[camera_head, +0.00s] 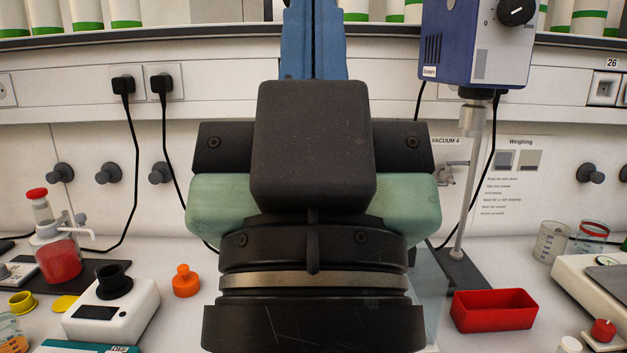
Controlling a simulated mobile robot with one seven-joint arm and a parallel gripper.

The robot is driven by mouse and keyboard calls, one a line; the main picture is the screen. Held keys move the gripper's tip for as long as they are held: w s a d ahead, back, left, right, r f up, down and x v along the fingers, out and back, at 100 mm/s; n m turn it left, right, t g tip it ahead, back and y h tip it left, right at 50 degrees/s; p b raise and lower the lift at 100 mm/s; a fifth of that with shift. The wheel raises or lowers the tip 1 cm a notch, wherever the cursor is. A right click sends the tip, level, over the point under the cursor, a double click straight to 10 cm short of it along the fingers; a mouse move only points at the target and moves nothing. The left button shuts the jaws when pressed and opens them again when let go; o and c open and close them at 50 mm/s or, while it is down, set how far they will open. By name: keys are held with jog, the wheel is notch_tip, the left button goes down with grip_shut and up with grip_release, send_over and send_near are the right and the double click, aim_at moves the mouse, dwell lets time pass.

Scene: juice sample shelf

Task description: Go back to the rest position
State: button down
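My gripper (313,140) fills the middle of the head view, seen from behind. It shows a black housing with pale green parts sticking out on both sides and a dark round wrist below. A blue part (313,45) rises beyond the housing to the top edge of the picture. My fingertips cannot be made out, so I cannot tell whether the gripper is open, shut or holding something. The bench directly behind my gripper is hidden.
A shelf (150,40) with white and green containers runs along the top. A stirrer motor (475,45) hangs at right on a stand. A red tray (493,311), a balance (590,285), an orange piece (185,282) and a red-filled flask (57,260) stand on the bench.

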notch_tip(320, 180, up, 14)
jog(key=p, duration=1.1)
